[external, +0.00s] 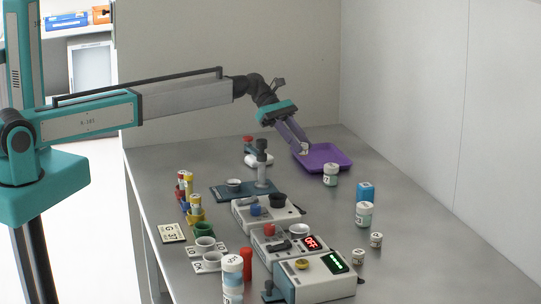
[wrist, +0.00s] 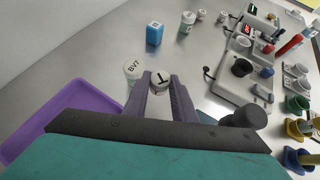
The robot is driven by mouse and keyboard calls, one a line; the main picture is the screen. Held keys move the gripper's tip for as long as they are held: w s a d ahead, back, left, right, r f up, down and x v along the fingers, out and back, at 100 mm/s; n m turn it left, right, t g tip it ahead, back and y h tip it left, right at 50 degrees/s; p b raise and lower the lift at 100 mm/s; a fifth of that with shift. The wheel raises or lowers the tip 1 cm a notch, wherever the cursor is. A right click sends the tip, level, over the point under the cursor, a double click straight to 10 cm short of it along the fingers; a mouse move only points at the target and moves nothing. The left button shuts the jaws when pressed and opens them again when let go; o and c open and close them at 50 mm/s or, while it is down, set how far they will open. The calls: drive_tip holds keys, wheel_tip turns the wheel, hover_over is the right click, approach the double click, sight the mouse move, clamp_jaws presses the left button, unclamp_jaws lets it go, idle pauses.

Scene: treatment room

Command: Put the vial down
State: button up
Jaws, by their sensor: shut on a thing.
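My gripper (external: 300,148) is at the far end of the table, its fingers pointing down. It is shut on a small vial with a white, marked cap (wrist: 161,78), which shows between the fingertips in the wrist view. In the external view the vial (external: 304,151) is a small pale spot at the fingertips, in front of the purple tray's (external: 341,168) left part. In the wrist view the tray (wrist: 84,92) lies left of the fingers. The vial's lower part is hidden, and I cannot tell its height above the surface.
A white-capped bottle marked BV7 (wrist: 132,69) stands close to the left of the vial in the wrist view. A blue box (external: 365,192) and several white-capped containers stand along the table's right side. Devices, including a stand (external: 262,165), fill the middle.

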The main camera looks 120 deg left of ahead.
drive_tip(key=w+a+n+y+b, duration=0.2)
drive_tip(key=a+n+y+b, duration=0.15)
drive_tip(key=a, duration=0.65)
drive_tip(key=r+n+y+b, duration=0.1)
drive_tip(key=n+y+b, duration=0.2)
drive_tip(key=b, duration=0.4)
hover_over(322, 161)
drive_tip(key=shift+w+d+r, duration=0.15)
drive_tip(key=shift+f+p, duration=0.5)
drive_tip(key=shift+f, duration=2.65)
drive_tip(key=shift+f, duration=0.1)
drive_tip(key=shift+f, duration=1.75)
drive_tip(key=shift+f+p, duration=0.15)
drive_tip(key=shift+p, duration=0.15)
